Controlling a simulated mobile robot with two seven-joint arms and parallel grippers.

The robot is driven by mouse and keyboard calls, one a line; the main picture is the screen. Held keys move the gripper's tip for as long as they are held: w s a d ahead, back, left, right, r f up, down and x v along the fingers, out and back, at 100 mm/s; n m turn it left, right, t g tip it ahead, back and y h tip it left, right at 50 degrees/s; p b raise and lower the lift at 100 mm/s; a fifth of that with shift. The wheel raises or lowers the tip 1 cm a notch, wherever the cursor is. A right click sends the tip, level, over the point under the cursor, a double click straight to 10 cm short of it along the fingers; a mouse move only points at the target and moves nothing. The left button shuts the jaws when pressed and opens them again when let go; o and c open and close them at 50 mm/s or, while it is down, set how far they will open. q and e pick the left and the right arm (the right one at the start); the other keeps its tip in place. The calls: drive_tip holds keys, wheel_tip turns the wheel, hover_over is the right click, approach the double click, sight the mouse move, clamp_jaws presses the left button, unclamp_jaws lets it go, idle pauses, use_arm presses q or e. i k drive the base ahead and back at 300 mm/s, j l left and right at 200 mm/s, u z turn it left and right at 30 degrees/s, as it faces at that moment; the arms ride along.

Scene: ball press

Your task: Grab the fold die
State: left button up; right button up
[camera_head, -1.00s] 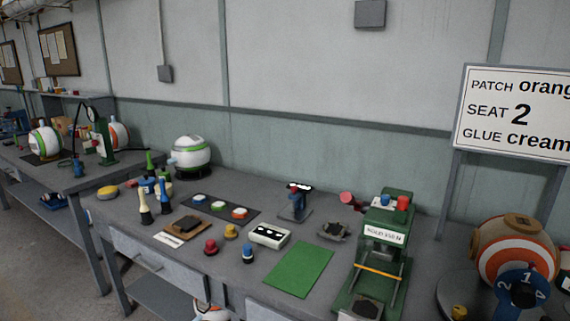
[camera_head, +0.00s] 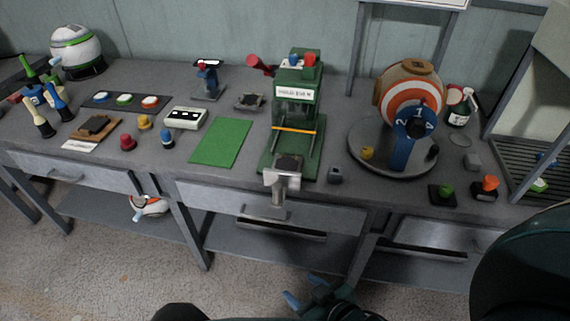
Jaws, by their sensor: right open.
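A green press (camera_head: 296,112) stands on the grey bench, with a white label whose small lettering I cannot read surely. A dark square block (camera_head: 288,162) sits at its front. Another dark block (camera_head: 249,101) lies on the bench left of the press, and a dark block (camera_head: 95,125) sits on a brown board further left. I cannot tell which of these is the fold die. My right gripper (camera_head: 305,292) is low at the bottom centre, in front of and below the bench edge. It is open, with nothing seen between its blue fingertips. My left gripper is not in view.
A turntable (camera_head: 367,158) with an orange and white ball (camera_head: 411,95) stands right of the press. A green mat (camera_head: 221,142) lies left of it. A grey bracket (camera_head: 283,182) juts forward from the press over the bench edge. Drawers front the bench.

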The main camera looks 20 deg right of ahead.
sight(283, 162)
drive_tip(key=i+j, duration=0.15)
drive_tip(key=j, duration=0.15)
drive_tip(key=i+j, duration=0.15)
drive_tip(key=j, duration=0.2)
drive_tip(key=j+z, duration=0.1)
drive_tip(key=z, duration=0.35)
drive_tip(key=j+z, duration=0.1)
drive_tip(key=z, duration=0.35)
drive_tip(key=j+z, duration=0.1)
drive_tip(key=z, duration=0.3)
drive_tip(key=i, duration=0.05)
